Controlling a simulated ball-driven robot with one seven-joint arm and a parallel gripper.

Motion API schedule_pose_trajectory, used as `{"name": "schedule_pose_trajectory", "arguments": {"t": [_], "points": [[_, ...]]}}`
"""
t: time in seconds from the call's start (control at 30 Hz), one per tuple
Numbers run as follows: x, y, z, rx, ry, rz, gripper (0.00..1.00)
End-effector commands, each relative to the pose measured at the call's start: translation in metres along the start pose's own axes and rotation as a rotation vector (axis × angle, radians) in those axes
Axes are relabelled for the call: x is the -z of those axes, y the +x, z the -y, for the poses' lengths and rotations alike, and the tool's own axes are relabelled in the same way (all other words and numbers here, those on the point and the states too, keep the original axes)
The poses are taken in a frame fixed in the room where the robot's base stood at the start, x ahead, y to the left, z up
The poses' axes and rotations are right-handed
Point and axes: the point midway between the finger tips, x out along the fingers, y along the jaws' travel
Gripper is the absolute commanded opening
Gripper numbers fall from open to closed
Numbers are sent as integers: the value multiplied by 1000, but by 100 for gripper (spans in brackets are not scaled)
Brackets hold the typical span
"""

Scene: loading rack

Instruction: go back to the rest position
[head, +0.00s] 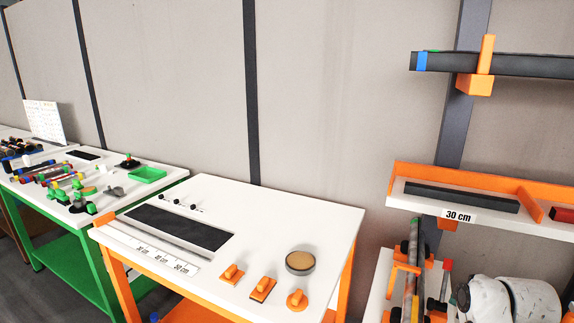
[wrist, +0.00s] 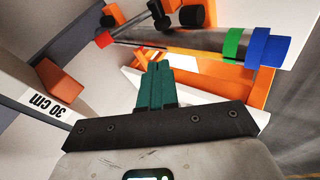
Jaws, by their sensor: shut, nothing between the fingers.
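My gripper (wrist: 154,86) shows in the wrist view with its two green fingers pressed together and nothing between them. Beyond the fingers is an orange and white rack with a dark rod (wrist: 190,41) that has green and blue bands at one end. The rod appears apart from the fingertips, though the exact distance cannot be told. In the head view my white arm shows at the lower right, beside the rack; the gripper itself is not visible there.
A white shelf with an orange back (head: 455,176) and a "30 cm" label is above my arm. A dark rod (head: 500,64) rests on an orange bracket (head: 480,75) higher up. A white table (head: 240,225) stands at the centre, and a cluttered green-framed table (head: 165,185) at the left.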

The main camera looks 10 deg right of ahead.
Motion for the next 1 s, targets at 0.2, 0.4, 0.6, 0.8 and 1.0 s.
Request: {"name": "schedule_pose_trajectory", "arguments": {"t": [0.2,0.4,0.6,0.8,1.0], "points": [[-9,-8,151,201,283,71,0],[-34,-46,264,337,528,209,0],[-68,-100,348,414,735,386,0],[-92,-137,386,429,854,509,0],[-96,-146,392,427,883,537,0]]}}
